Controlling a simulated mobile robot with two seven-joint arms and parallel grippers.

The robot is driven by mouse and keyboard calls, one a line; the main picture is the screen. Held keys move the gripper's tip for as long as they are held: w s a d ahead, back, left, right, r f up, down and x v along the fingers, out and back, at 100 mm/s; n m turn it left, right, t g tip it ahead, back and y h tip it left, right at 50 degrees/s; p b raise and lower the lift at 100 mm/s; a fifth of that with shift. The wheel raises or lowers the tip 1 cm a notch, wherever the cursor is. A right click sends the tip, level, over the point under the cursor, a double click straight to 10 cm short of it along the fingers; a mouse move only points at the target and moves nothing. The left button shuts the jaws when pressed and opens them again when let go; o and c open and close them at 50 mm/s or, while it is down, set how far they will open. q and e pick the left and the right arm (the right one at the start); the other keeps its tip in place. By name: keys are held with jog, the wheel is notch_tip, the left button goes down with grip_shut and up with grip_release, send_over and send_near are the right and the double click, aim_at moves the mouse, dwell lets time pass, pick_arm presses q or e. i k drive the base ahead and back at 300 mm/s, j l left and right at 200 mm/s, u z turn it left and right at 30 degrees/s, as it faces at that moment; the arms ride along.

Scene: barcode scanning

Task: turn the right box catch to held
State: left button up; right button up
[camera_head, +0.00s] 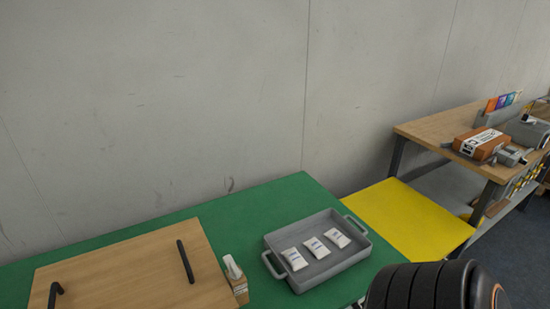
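No part that I can clearly identify as a box catch shows. An orange-brown box (481,143) with a white label lies on the wooden workbench at the right, with small grey and dark parts beside it. A wooden board or lid (130,270) with two black bar handles lies on the green table at the lower left; its near side is cut off by the frame. A black ribbed part, which looks like part of my arm, shows at the bottom right. Neither gripper is in view.
A grey tray (358,256) with three white packets stands on the green table (290,196). A small brown box (238,289) with a white top stands between board and tray. A yellow panel (405,215) lies between the table and the workbench (430,127). A wall stands behind.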

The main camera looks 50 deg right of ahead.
aim_at(235, 274)
jog(key=z, duration=1.3)
